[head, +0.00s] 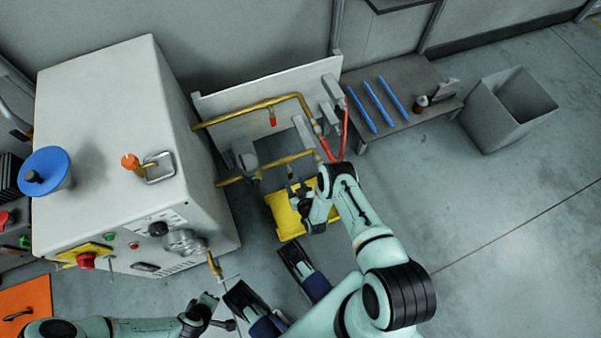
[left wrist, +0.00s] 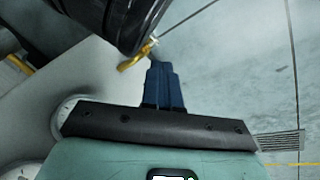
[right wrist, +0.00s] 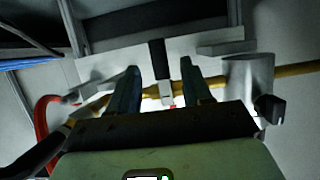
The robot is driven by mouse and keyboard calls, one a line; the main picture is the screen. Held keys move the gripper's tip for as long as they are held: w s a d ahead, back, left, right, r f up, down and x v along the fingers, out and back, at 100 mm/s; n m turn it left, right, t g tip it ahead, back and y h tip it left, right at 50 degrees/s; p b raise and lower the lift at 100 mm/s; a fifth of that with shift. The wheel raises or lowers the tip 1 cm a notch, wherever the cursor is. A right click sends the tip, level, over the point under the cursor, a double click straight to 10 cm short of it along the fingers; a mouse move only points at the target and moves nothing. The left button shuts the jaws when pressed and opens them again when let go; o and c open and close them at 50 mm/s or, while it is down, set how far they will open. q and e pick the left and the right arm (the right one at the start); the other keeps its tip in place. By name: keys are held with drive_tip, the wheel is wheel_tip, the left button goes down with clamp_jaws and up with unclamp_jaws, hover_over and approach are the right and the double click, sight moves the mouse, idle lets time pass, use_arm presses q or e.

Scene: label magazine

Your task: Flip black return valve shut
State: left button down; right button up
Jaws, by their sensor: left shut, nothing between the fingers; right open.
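In the right wrist view a black valve handle (right wrist: 157,56) shows between the fingers, with a pale grey piece under it. It appears to stand across the brass pipe (right wrist: 215,80). My right gripper (right wrist: 164,80) is open, one finger on either side of the handle; I cannot tell whether either touches it. In the head view the right gripper (head: 295,188) is by the lower brass pipe (head: 285,161), and the handle is not clear there.
A red-handled valve (head: 272,118) hangs on the upper brass pipe (head: 250,106). A large grey machine (head: 110,120) stands left. A yellow object (head: 284,217) is below my right gripper. A bench (head: 405,85) with blue rods and a grey bin (head: 490,115) stand right. The right floor is open.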

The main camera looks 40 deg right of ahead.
use_arm(q)
drive_tip(key=shift+s+d+r+p, duration=0.1)
drive_tip(key=shift+d+r+p, duration=0.3)
drive_tip(key=shift+r, duration=0.35)
drive_tip(key=shift+d+r+p, duration=0.25)
drive_tip(key=shift+r+p, duration=0.15)
drive_tip(key=shift+r, duration=0.3)
use_arm(e)
drive_tip(key=shift+v, duration=2.75)
